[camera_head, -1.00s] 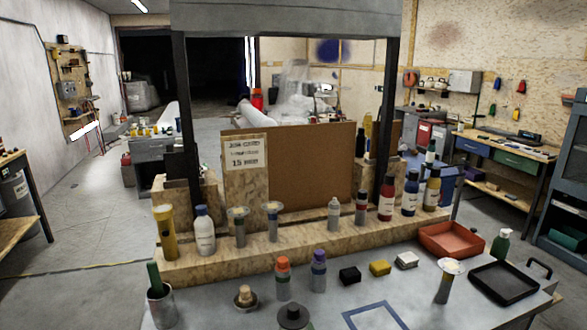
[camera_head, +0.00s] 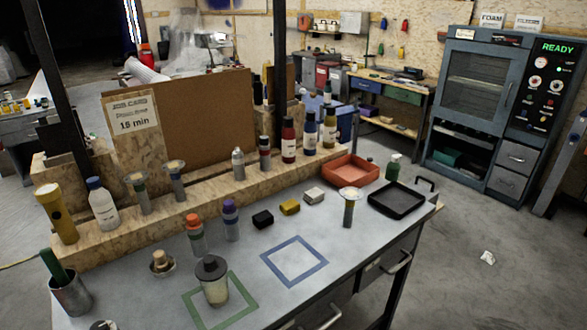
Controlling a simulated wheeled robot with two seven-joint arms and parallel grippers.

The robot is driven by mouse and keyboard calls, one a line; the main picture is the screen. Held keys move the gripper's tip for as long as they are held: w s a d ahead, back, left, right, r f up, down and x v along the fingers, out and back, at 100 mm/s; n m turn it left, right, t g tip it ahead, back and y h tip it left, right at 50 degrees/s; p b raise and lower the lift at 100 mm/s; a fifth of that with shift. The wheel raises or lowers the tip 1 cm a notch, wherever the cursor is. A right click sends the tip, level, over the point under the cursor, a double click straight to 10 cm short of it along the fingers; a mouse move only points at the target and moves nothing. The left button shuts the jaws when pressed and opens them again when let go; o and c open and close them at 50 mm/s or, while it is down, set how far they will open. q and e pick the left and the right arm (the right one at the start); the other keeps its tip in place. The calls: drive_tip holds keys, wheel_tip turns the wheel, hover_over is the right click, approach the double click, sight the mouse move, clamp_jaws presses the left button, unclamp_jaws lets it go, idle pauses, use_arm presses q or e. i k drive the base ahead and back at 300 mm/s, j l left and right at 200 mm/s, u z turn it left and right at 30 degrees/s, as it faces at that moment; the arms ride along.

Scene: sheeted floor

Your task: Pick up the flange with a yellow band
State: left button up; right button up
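Three flange-like parts, each a pale disc on a grey stem, show in the head view. One flange (camera_head: 350,207) stands upright on the grey tabletop at the right, near the black tray; its band under the disc looks yellowish. A second flange (camera_head: 143,198) with a greenish band stands on the wooden ledge at the left. A third flange (camera_head: 178,186) with a bluish band stands beside it. The bands are small and hard to read. Neither of my grippers is in view.
An orange tray (camera_head: 351,170) and a black tray (camera_head: 396,198) lie at the table's right end. Black, yellow and white blocks, capped bottles and a lidded jar (camera_head: 212,285) stand on the table. The blue-outlined square (camera_head: 294,262) is empty. A cabinet (camera_head: 490,105) stands behind right.

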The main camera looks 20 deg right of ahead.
sight(351, 194)
drive_tip(key=i+l+u, duration=0.1)
drive_tip(key=l, duration=0.25)
drive_tip(key=i+l+u, duration=0.25)
drive_tip(key=l, duration=0.45)
drive_tip(key=i+l+u, duration=0.1)
drive_tip(key=l, duration=0.25)
